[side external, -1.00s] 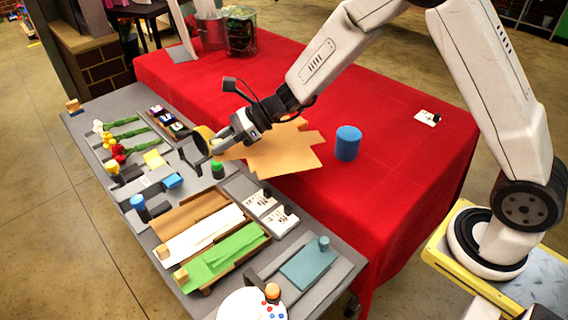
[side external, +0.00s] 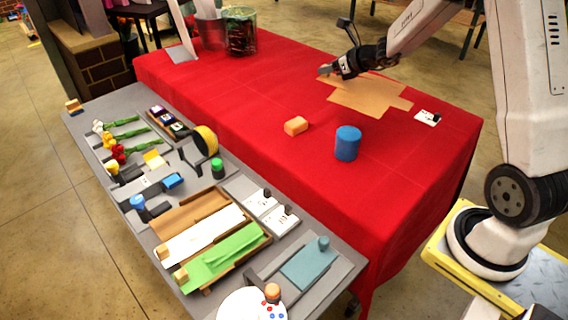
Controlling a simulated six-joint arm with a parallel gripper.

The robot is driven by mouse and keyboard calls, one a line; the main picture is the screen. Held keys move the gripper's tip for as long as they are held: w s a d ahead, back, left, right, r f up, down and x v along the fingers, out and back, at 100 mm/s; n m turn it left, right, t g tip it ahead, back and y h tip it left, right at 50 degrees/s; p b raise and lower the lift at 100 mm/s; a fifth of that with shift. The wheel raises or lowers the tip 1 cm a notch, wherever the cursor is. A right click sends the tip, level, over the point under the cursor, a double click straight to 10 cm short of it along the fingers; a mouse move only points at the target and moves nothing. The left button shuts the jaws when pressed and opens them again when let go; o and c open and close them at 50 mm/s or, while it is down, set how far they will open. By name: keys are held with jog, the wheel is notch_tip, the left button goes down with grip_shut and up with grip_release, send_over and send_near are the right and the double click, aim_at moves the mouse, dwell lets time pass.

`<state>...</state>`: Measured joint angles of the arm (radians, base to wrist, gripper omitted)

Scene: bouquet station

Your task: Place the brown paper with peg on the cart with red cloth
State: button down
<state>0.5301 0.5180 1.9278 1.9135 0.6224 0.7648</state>
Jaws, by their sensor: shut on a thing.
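The brown paper (side external: 372,97) is a flat, irregular sheet over the far right part of the cart with red cloth (side external: 262,97). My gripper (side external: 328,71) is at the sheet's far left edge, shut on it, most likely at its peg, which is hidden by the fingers. The sheet looks level and close to the cloth; I cannot tell whether it touches it. Another brown paper (side external: 188,211) lies in a holder on the grey side table.
A tan block (side external: 296,126) and a blue cylinder (side external: 347,143) stand on the cloth in front of the sheet. A white card (side external: 427,117) lies to its right. The grey table (side external: 92,103) holds flowers, tape and coloured papers. The cloth's middle left is clear.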

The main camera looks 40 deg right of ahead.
jog(key=s+d+m+h, duration=0.1)
jog(key=s+d, duration=0.1)
jog(key=d, duration=0.3)
jog(key=shift+s+d+r+m+h, duration=0.15)
jog(key=shift+d+r+m+h, duration=0.1)
jog(key=shift+d+m+h, duration=0.15)
jog(key=w+d+f, duration=0.1)
jog(key=w+f, duration=0.1)
jog(key=w, duration=0.2)
jog(key=w+d+f, duration=0.2)
jog(key=w+f, duration=0.1)
jog(key=w, duration=0.1)
jog(key=w+d+f, duration=0.1)
jog(key=w+f, duration=0.2)
jog(key=shift+w+d+f, duration=0.25)
jog(key=shift+w+d, duration=0.05)
jog(key=shift+w, duration=0.1)
jog(key=shift+w+d+f, duration=0.15)
jog(key=shift+w+f, duration=0.2)
jog(key=shift+f, duration=0.05)
